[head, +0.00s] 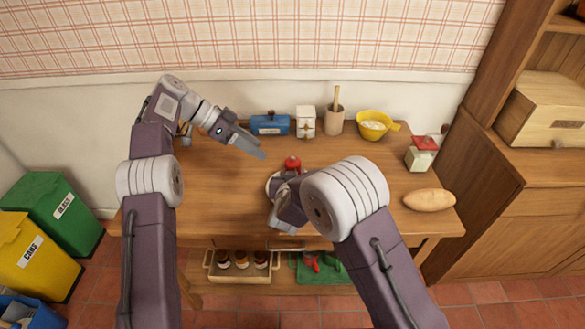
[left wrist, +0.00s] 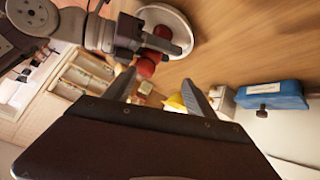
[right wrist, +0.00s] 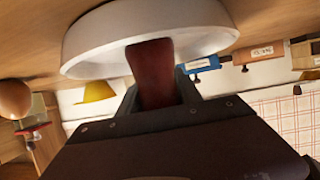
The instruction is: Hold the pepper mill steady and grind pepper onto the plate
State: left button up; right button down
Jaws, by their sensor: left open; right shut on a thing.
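The red pepper mill (head: 292,162) is over the white plate (head: 271,183) at the middle of the table; my right arm covers most of both in the head view. My right gripper (right wrist: 158,92) is shut on the mill's red body (right wrist: 152,70), with the plate's rim (right wrist: 85,50) just beyond. My left gripper (head: 258,153) is open and empty, above the table to the left of the mill. In the left wrist view, the mill's red knob (left wrist: 145,68) lies beyond the open fingers (left wrist: 160,92), apart from them, with the plate (left wrist: 176,22) behind it.
A blue box (head: 270,124), a white canister (head: 306,121), a utensil crock (head: 334,120) and a yellow bowl (head: 374,124) stand along the back. The table's left part is clear.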

pick_arm(q)
jog(key=a+f+n+y, duration=0.3)
jog(key=f+n+y, duration=0.1)
jog(key=n, duration=0.3)
jog(key=t+y, duration=0.3)
send_near(292, 161)
jog(key=shift+n, duration=0.4)
jog(key=x, duration=1)
jog(key=shift+c, duration=0.2)
